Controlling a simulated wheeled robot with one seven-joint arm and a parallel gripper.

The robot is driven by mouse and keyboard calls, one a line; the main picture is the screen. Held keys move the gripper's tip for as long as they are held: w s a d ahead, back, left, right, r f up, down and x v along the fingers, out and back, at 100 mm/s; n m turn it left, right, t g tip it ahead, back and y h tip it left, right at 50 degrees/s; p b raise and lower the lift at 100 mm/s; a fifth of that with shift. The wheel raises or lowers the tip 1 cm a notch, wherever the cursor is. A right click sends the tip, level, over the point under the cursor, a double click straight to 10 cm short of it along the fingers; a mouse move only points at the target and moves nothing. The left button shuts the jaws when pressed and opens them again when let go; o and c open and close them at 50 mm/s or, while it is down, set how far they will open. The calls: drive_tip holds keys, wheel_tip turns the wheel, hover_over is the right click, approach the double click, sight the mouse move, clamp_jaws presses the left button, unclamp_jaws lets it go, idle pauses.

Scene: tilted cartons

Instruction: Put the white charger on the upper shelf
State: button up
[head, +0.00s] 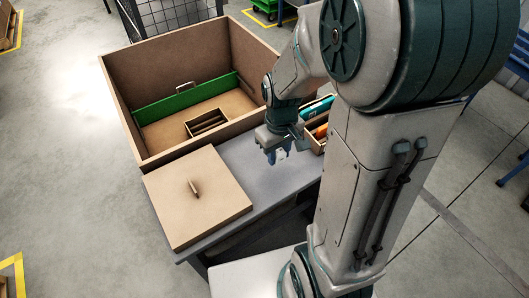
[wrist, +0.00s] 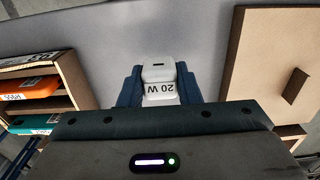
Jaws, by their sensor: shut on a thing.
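My gripper (head: 275,152) is above the grey table in the head view. In the wrist view its two dark blue fingers (wrist: 160,82) are shut on the sides of a white charger (wrist: 159,74), with "20 W" upside down on it. In the head view the charger is small and mostly hidden by the fingers. A small wooden shelf unit (wrist: 72,75) stands at the left of the wrist view, apart from the charger. It holds an orange item (wrist: 30,88) and a teal item (wrist: 35,124). In the head view the arm partly hides this unit (head: 318,149).
A large open carton (head: 165,150) stands behind the table, with a green strip (head: 185,101) and a small divided box (head: 207,122) inside. A wooden board (head: 215,205) with a handle (head: 194,188) covers the table's left part. The grey tabletop (head: 250,165) is bare between board and shelf unit.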

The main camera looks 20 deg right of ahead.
hover_over(265, 161)
wheel_tip(265, 161, down, 4)
drive_tip(key=shift+r, duration=0.1)
drive_tip(key=shift+f+p, duration=0.4)
drive_tip(key=shift+f, duration=1.65)
drive_tip(key=shift+f, duration=0.1)
drive_tip(key=shift+f+b, duration=0.15)
drive_tip(key=shift+b, duration=0.15)
drive_tip(key=o, duration=1.1)
drive_tip(key=shift+c, duration=0.2)
